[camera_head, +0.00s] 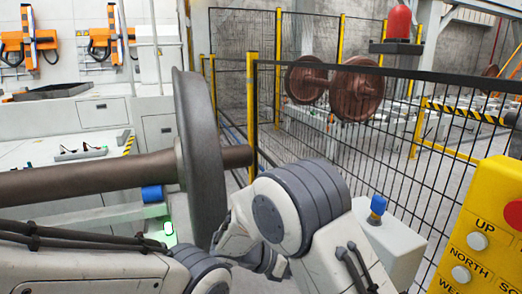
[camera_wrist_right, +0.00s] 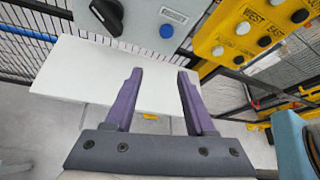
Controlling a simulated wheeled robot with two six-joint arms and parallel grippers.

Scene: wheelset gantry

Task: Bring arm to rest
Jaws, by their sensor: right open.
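My right gripper (camera_wrist_right: 160,75) shows in the right wrist view, with its two purple fingers spread apart and nothing between them. Beyond the fingers is a flat white surface (camera_wrist_right: 75,72). In the head view my right arm (camera_head: 300,205) is folded in the lower middle, and its gripper cannot be made out. My left arm (camera_head: 90,268) crosses the lower left, below a wheelset axle (camera_head: 90,180). My left gripper is not visible. The large dark wheel (camera_head: 200,150) on that axle stands close to both arms.
A yellow control box (camera_head: 480,240) with buttons is at the lower right; it also shows in the right wrist view (camera_wrist_right: 250,30). A pale box with a blue knob (camera_head: 377,205) stands beside my right arm. A black mesh fence (camera_head: 340,125) runs behind, with brown wheels (camera_head: 355,92) beyond.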

